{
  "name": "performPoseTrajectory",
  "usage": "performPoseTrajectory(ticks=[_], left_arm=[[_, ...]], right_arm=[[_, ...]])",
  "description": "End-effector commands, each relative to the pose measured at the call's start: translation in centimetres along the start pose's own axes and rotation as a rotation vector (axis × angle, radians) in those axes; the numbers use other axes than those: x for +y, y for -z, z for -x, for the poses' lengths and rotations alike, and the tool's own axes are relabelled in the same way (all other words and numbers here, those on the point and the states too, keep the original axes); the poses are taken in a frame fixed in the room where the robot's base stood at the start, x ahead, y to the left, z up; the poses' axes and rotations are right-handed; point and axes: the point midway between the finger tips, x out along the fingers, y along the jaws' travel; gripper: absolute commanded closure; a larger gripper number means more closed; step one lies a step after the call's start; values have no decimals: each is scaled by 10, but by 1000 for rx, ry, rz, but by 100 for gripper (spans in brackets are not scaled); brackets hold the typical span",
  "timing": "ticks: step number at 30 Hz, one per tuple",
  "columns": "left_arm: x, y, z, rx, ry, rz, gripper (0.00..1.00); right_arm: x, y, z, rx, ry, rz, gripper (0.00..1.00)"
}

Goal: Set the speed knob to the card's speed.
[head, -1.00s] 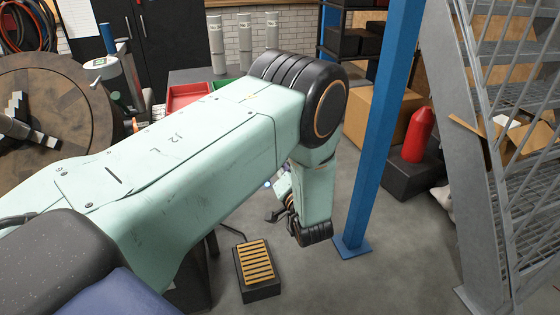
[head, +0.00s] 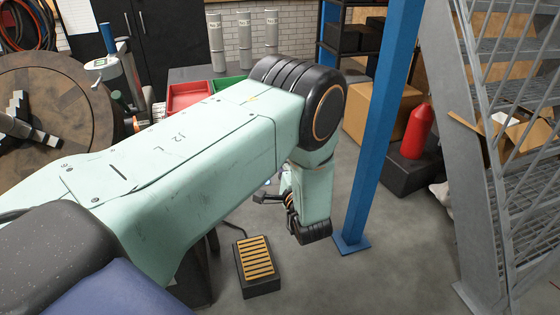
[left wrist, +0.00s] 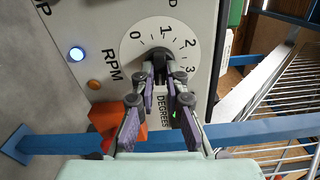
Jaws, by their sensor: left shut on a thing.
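In the left wrist view, a white round dial (left wrist: 140,32) marked 0, 1, 2, 3 sits on a pale panel lettered RPM. A black knob (left wrist: 159,52) is at its centre. My left gripper (left wrist: 160,66) is shut on the knob, its purple-lined fingers on either side. The fingers hide part of the knob, and I cannot tell which number it points to. In the head view my left arm hides the panel, and only a little of my left gripper (head: 271,196) shows beside the wrist. My right gripper is in neither view. I cannot make out a card with a speed.
A lit blue lamp (left wrist: 76,53) and an orange button (left wrist: 94,84) are left of the dial. A foot pedal (head: 257,263) lies on the floor. A blue post (head: 376,130) stands right of my arm, with metal stairs (head: 480,150) beyond. Floor between pedal and post is clear.

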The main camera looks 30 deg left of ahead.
Motion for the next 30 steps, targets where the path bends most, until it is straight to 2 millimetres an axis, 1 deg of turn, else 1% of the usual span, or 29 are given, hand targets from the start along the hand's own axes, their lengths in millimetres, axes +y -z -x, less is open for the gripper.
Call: performPoseTrajectory(ticks=[9,15,21,30], left_arm=[[0,0,0,0,0,-273,100],[1,0,0,0,0,-399,100],[1,0,0,0,0,-480,100],[1,0,0,0,0,-524,100]], right_arm=[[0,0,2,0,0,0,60],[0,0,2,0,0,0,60],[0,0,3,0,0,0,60],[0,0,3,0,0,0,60]])
